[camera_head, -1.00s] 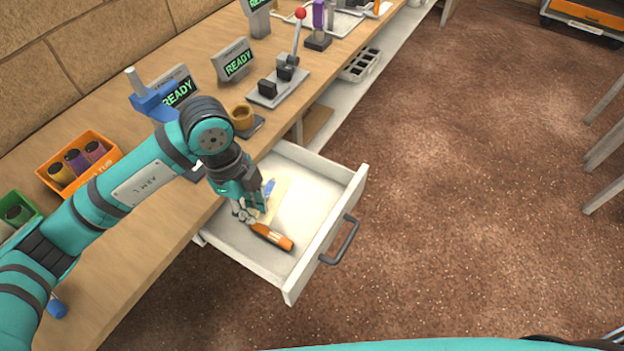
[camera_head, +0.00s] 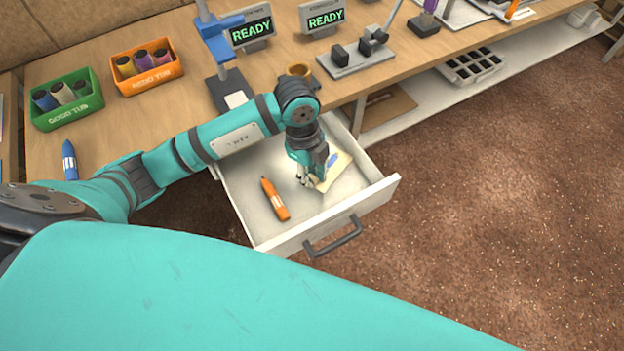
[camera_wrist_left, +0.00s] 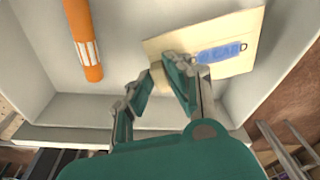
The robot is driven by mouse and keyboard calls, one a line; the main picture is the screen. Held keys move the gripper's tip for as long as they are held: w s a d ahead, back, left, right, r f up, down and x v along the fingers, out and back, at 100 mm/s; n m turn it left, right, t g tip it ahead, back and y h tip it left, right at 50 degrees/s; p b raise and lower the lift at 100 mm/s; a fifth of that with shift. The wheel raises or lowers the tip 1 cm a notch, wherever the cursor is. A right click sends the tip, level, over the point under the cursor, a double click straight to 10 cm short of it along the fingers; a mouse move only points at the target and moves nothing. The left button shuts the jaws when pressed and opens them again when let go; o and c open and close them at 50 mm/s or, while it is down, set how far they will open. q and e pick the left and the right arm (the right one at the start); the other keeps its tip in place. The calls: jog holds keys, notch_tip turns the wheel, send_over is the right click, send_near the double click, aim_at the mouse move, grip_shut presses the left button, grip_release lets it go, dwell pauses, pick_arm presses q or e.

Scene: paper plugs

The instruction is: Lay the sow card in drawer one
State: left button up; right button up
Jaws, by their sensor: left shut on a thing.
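The card (camera_head: 341,167) is cream with a blue patch of lettering; in the left wrist view (camera_wrist_left: 215,35) its last letters look like "CARD", and I cannot read the rest. It is inside the open white drawer (camera_head: 375,200), at its right side. My left gripper (camera_head: 311,181) reaches down into the drawer and is shut on the card's near edge; its fingertips also show in the left wrist view (camera_wrist_left: 163,78). I cannot tell whether the card lies fully flat on the drawer floor. My right gripper is not in view.
An orange marker (camera_head: 274,199) lies in the drawer, left of the card and apart from it. A green tub (camera_head: 68,105), an orange tub (camera_head: 148,75) and a blue marker (camera_head: 69,160) are on the bench. The drawer handle (camera_head: 335,238) sticks out in front.

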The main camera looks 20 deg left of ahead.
pick_arm(q)
notch_tip(320, 180, down, 3)
jog(key=shift+f, duration=0.3)
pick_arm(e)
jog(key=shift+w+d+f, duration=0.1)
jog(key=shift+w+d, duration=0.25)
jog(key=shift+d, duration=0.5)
pick_arm(q)
jog(key=shift+f, duration=0.1)
jog(key=o, duration=0.8)
jog(key=shift+c, duration=0.2)
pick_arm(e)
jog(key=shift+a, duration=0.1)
